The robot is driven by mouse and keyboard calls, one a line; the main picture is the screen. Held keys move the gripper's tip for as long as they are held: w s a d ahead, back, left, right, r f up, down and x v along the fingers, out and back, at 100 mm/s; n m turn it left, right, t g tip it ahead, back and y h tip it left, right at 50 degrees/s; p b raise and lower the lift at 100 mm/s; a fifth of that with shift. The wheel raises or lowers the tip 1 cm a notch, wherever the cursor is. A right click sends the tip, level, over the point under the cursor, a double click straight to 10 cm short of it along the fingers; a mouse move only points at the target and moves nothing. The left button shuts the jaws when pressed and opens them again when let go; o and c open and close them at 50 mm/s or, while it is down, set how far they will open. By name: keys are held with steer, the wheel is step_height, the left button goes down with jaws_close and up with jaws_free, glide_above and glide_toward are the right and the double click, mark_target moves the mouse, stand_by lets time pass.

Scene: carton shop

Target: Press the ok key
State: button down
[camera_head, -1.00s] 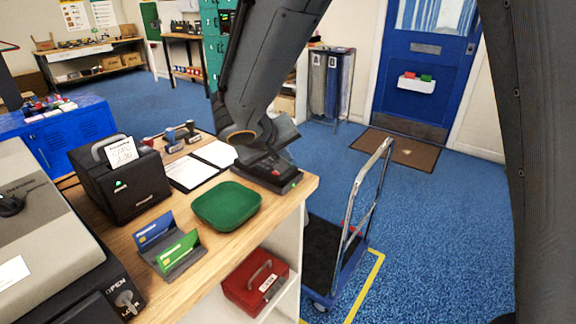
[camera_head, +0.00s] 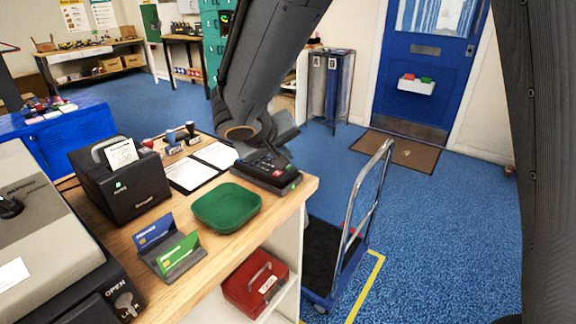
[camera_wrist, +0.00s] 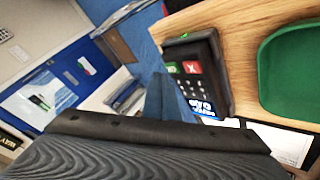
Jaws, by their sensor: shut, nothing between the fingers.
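The card terminal (camera_head: 268,171) is a black keypad device at the right end of the wooden counter. In the wrist view the terminal (camera_wrist: 208,70) shows dark number keys, a red X key (camera_wrist: 192,67) and a green key (camera_wrist: 173,67), which looks like the ok key, and a lit blue display. My gripper (camera_wrist: 166,98) is shut and empty, its fingertips near the green key's edge of the terminal. In the head view my gripper is just above and behind the terminal, its fingertips hidden. I cannot tell whether it touches the key.
A green tray (camera_head: 226,207) lies in front of the terminal. A clipboard (camera_head: 203,168) lies behind to the left. A receipt printer (camera_head: 121,186) and a card holder (camera_head: 172,248) stand further left. A trolley (camera_head: 345,240) stands on the floor to the right.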

mark_target(285, 170)
steer(key=shift+r, duration=0.2)
step_height(285, 170, up, 5)
steer(key=p, duration=0.2)
steer(key=shift+p, duration=0.3)
stand_by(0.6)
